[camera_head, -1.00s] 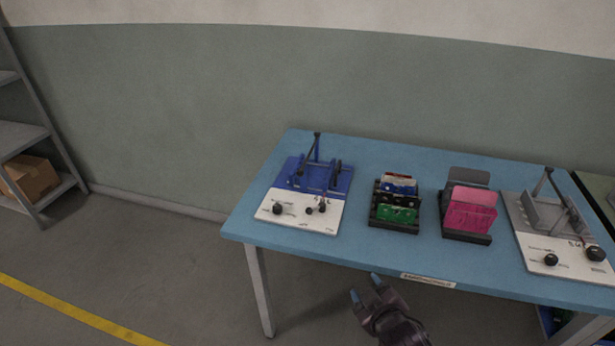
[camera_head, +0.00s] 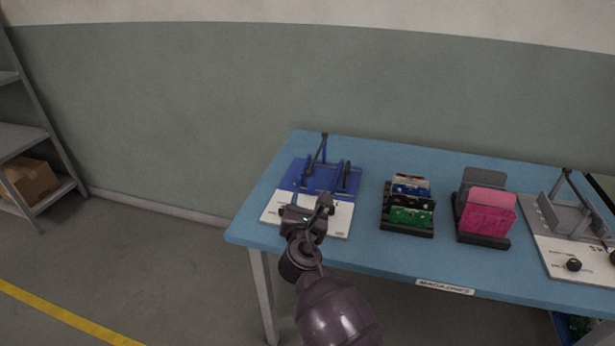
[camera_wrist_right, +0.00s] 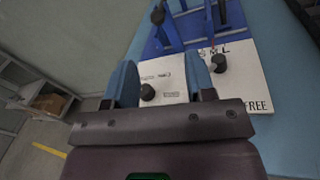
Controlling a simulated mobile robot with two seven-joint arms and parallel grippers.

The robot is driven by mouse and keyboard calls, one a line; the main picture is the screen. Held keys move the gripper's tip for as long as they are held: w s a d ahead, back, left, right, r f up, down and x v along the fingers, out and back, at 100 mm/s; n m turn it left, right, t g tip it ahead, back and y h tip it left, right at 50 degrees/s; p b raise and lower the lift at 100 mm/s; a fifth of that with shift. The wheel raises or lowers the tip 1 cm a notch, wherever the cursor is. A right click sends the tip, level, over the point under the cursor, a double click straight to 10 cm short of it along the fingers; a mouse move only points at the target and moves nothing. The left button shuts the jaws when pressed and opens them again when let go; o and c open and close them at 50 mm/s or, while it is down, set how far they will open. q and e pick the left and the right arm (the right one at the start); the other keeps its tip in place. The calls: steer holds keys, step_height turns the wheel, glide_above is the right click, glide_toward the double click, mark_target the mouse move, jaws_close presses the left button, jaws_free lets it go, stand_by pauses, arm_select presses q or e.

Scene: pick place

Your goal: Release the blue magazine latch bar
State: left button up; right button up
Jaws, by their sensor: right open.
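The blue magazine fixture (camera_head: 295,178) stands at the left end of the table, with a white front panel (camera_head: 275,208). A dark bar with a black tip (camera_head: 323,142) leans up from its back and appears to be the latch bar; I cannot tell whether it is latched. My right gripper (camera_head: 325,203) is over the white panel, open and empty. In the right wrist view its blue fingers (camera_wrist_right: 163,76) stand apart above the panel, with one black knob (camera_wrist_right: 148,92) showing between them and another knob (camera_wrist_right: 219,63) to the right. My left gripper is out of view.
A dark rack with green and blue cards (camera_head: 408,214) and a rack with pink cards (camera_head: 487,215) stand right of the fixture. A grey fixture (camera_head: 560,218) is at the right end. Bare blue tabletop (camera_head: 368,240) lies between fixture and racks.

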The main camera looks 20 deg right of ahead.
mark_target(308, 176)
steer(key=shift+w+r+n, duration=0.15)
steer(key=shift+w+n, duration=0.15)
steer(key=shift+w, duration=0.1)
steer(key=b+x, duration=0.2)
steer(key=x, duration=0.7)
steer(key=shift+d, duration=0.15)
steer(key=shift+w+d, duration=0.2)
steer(key=shift+w, duration=0.35)
jaws_close()
